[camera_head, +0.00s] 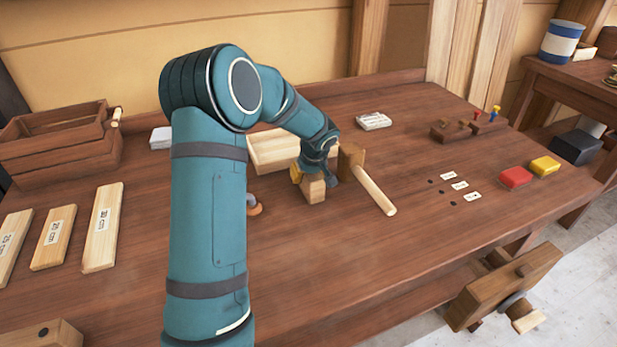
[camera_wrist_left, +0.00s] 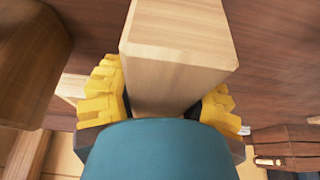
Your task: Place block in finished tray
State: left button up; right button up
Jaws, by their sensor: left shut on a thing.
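A pale wooden block (camera_head: 314,188) is held by my left gripper (camera_head: 305,176), in front of a light wooden tray (camera_head: 262,153). In the left wrist view the block (camera_wrist_left: 178,50) stands between the yellow finger pads of the left gripper (camera_wrist_left: 164,100), which are shut on it. I cannot tell whether the block touches the bench or is just above it. The tray is partly hidden behind my left arm; I see no label on it. My right gripper is not in view.
A wooden mallet (camera_head: 375,190) lies just right of the block. Labelled boards (camera_head: 103,228) and a brown crate (camera_head: 60,150) are at the left. The bench front (camera_head: 340,270) is clear.

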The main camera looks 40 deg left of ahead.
pick_arm(q)
notch_tip(320, 180, up, 9)
jog(key=shift+f+p, duration=0.1)
jog(key=shift+p, duration=0.7)
jog(key=shift+w+a+r, duration=0.4)
jog(key=shift+a+r, duration=0.1)
jog(key=shift+r, duration=0.3)
jog(key=w+a+p, duration=0.2)
jog(key=a, duration=0.7)
jog(key=w+a+p, duration=0.3)
jog(key=a, duration=0.7)
notch_tip(320, 180, down, 9)
jog(key=shift+d+f+b, duration=0.15)
jog(key=shift+f+b, duration=0.05)
jog(key=shift+b, duration=0.25)
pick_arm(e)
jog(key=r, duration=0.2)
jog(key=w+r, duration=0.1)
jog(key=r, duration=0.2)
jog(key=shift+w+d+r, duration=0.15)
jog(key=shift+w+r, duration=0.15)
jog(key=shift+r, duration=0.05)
pick_arm(q)
jog(key=shift+s, duration=0.1)
